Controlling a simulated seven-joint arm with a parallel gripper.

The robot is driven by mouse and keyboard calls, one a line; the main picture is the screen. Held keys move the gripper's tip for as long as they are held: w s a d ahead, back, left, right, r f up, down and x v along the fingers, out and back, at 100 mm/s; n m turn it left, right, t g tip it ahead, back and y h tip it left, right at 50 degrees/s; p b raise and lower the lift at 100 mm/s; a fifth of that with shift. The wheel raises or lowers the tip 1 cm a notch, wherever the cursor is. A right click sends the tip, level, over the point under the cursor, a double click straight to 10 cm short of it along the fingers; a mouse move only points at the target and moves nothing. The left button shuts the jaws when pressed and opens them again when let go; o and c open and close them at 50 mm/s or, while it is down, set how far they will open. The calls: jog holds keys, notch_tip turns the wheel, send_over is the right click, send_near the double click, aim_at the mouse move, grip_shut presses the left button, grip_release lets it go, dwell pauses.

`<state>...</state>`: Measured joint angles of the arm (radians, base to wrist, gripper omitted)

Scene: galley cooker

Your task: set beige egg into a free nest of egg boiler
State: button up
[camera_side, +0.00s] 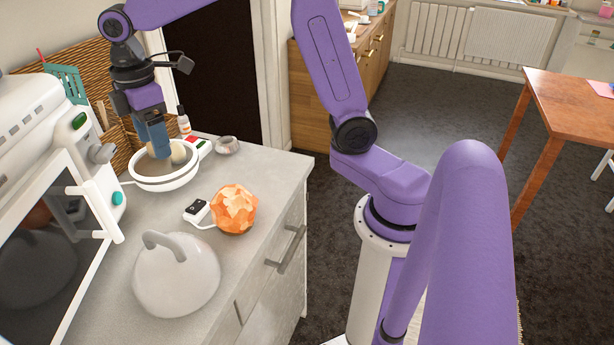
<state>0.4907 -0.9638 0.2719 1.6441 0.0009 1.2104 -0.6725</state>
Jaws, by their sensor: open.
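The egg boiler (166,184) is a white round bowl with a dark rim band, standing open on the grey counter. My gripper (160,152) points down over it, its blue fingers reaching inside the rim. The jaws are open. A pale beige egg shape (179,153) shows in the bowl just right of the fingers. Another pale patch shows left of them, partly hidden. I cannot tell whether the fingers touch an egg, or which nests are free, because the fingers and rim hide the inside.
A white domed lid with a loop handle (176,278) stands at the counter front. An orange faceted ball (233,209) and a switch box (197,210) lie between lid and boiler. A white oven (60,200) stands left. A small grey bowl (227,145) sits behind right.

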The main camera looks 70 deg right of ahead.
jog(key=s+d+f, duration=0.2)
jog(key=s+f, duration=0.1)
jog(key=s, duration=1.1)
jog(key=s+d+f, duration=0.2)
jog(key=s+d, duration=0.1)
jog(key=s, duration=1.1)
jog(key=shift+s+f+m, duration=0.15)
jog(key=shift+f+m, duration=0.15)
jog(key=shift+f, duration=0.1)
